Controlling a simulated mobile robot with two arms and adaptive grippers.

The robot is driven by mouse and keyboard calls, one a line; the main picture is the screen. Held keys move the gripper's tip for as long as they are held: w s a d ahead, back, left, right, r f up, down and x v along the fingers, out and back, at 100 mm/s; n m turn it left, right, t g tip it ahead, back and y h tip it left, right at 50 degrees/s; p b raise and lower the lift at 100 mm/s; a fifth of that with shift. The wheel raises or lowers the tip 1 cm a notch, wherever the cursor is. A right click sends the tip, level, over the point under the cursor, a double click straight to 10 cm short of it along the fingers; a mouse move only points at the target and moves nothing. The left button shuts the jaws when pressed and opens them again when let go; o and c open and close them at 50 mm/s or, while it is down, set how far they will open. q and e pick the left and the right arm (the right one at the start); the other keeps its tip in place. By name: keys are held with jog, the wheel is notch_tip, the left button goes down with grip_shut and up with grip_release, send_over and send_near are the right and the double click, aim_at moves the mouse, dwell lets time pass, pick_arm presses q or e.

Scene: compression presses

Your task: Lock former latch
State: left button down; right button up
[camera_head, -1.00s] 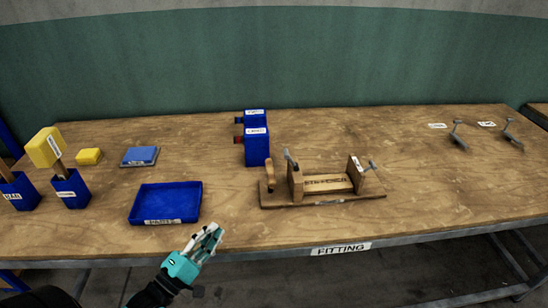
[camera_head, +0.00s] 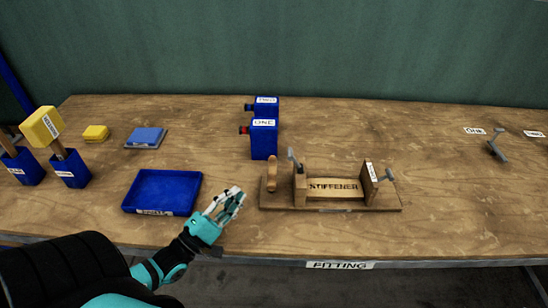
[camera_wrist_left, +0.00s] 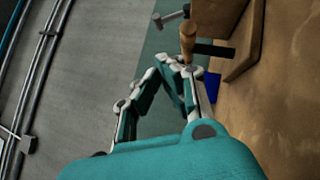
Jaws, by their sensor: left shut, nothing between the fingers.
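The wooden former (camera_head: 335,204) lies on the bench, holding a piece marked STIFFENER (camera_head: 336,187). A wooden handle (camera_head: 272,173) stands at its left end. One grey metal lever (camera_head: 293,159) rises at its left upright, and another (camera_head: 386,176) at its right end. Which of these is the latch I cannot tell for sure. My left gripper (camera_head: 236,197) is shut and empty, over the front of the bench, left of the former and apart from it. In the left wrist view the fingertips (camera_wrist_left: 178,64) appear just below the wooden handle (camera_wrist_left: 189,40).
A blue tray (camera_head: 133,198) lies left of my gripper. Blue bottles (camera_head: 264,143) stand behind the former. A grey metal tool (camera_head: 496,147) is at far right.

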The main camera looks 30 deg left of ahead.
pick_arm(q)
jog(key=p, duration=0.3)
send_near(295, 161)
jog(key=w+a+r, duration=0.1)
jog(key=w, duration=0.1)
jog(key=w+a+r, duration=0.1)
jog(key=w, duration=0.1)
jog(key=w+a+r, duration=0.1)
jog(key=w+a, duration=0.1)
jog(key=shift+r, duration=0.15)
jog(key=shift+w+d+r, duration=0.15)
jog(key=shift+d, duration=0.35)
pick_arm(e)
jog(key=shift+w+a+r, duration=0.1)
jog(key=shift+w+r, duration=0.1)
jog(key=shift+r, duration=0.4)
jog(key=shift+w+a+r, duration=0.1)
jog(key=shift+w+r, duration=0.15)
jog(key=shift+r, duration=0.3)
jog(key=shift+w+a+r, duration=0.1)
jog(key=shift+w+r, duration=0.1)
jog(key=shift+r, duration=0.4)
